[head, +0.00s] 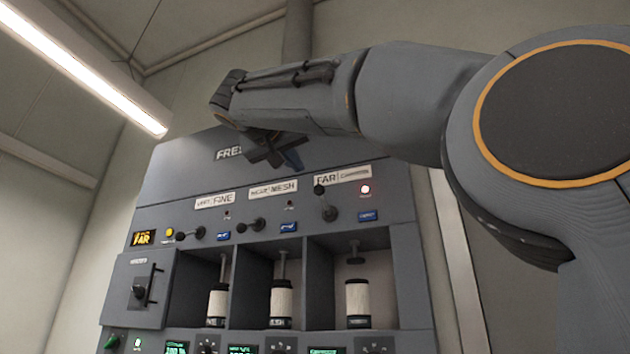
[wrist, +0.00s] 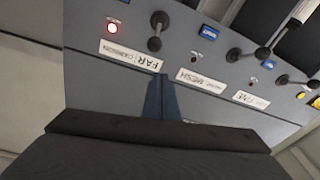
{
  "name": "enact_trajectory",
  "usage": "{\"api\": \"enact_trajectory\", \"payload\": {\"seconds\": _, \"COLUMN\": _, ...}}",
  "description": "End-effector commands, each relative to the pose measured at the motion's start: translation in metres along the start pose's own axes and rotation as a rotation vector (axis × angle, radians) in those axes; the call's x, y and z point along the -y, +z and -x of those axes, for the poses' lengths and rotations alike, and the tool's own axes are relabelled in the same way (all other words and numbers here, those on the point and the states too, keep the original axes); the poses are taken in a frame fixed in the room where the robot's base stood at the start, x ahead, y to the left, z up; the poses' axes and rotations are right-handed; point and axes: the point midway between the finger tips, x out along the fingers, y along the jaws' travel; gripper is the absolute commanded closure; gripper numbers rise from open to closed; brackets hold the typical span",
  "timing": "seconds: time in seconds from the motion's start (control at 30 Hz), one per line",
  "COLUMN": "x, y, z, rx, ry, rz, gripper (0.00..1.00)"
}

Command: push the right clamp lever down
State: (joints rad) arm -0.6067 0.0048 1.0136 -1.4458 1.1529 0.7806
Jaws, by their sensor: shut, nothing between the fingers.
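The right clamp lever (head: 323,200) is a dark lever with a round knob, below the FAR label on the grey panel. It stands up, its knob above its pivot. In the wrist view, which sees the panel upside down, the same lever (wrist: 156,34) shows near the top middle. My gripper (head: 277,155) is shut and empty, above the labels and up to the left of the lever in the head view. Its fingers (wrist: 161,98) point at the panel in the wrist view, apart from the lever. The exact gap to the panel is hard to tell.
A red light (head: 365,189) glows beside the right lever. The middle lever (head: 249,225) and left lever (head: 190,234) lie roughly sideways. Below are open bays with white cylinders (head: 358,302). A switch box (head: 139,290) juts out at left.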

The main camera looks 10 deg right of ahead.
Motion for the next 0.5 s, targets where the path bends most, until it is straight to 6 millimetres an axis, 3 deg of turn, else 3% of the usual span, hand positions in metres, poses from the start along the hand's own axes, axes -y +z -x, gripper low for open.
{"api": "enact_trajectory", "payload": {"seconds": 0.03, "x": -0.008, "y": -0.011, "z": 0.004, "rx": -0.015, "ry": 0.011, "rz": -0.021, "gripper": 1.0}}
{"api": "enact_trajectory", "payload": {"seconds": 0.13, "x": -0.018, "y": -0.021, "z": 0.008, "rx": -0.03, "ry": 0.027, "rz": -0.042, "gripper": 1.0}}
{"api": "enact_trajectory", "payload": {"seconds": 0.5, "x": -0.018, "y": -0.022, "z": 0.006, "rx": -0.031, "ry": 0.029, "rz": -0.042, "gripper": 1.0}}
